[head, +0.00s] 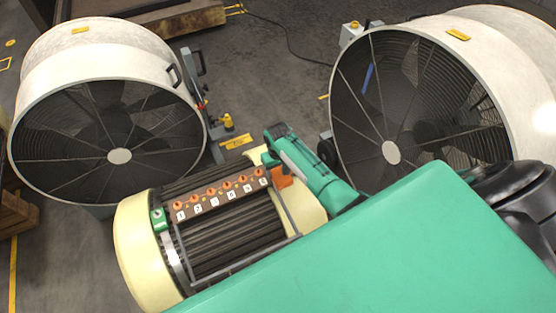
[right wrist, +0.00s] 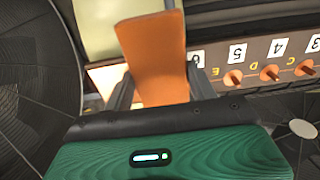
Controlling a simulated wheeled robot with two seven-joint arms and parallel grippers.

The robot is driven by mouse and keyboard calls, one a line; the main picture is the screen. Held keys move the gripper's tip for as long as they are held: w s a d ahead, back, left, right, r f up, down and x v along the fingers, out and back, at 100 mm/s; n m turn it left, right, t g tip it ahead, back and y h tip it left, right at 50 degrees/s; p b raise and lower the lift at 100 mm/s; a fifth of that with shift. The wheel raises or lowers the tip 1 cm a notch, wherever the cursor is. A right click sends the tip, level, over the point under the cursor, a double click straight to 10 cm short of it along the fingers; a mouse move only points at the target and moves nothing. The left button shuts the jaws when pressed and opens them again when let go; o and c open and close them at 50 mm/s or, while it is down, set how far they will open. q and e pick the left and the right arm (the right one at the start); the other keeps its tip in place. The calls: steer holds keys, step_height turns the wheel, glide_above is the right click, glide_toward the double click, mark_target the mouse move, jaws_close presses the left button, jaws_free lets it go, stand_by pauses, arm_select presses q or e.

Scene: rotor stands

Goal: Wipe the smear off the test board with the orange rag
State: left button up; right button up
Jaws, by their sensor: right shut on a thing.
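The orange rag (head: 283,179) is in my right gripper (head: 275,171), at the right end of the test board. In the right wrist view the rag (right wrist: 155,55) stands as a flat orange piece between the two dark fingers (right wrist: 160,92), which are shut on it. The test board (head: 222,203) is a brown strip with numbered white tiles and orange pegs, lying across a ribbed dark motor. In the right wrist view the rag overlaps the board's end next to tile 6 (right wrist: 197,58). I cannot tell whether it touches. I cannot make out the smear. My left gripper is out of view.
The motor has cream end covers (head: 135,250) and a green fitting (head: 158,217) by the board's left end. Large caged fans stand at the left (head: 100,140) and right (head: 410,100). A yellow-and-grey stand (head: 226,122) is behind the motor.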

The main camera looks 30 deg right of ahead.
step_height(320, 180, up, 3)
steer(key=shift+s+r+p, duration=0.1)
steer(key=shift+p, duration=1)
steer(key=shift+r+p, duration=0.6)
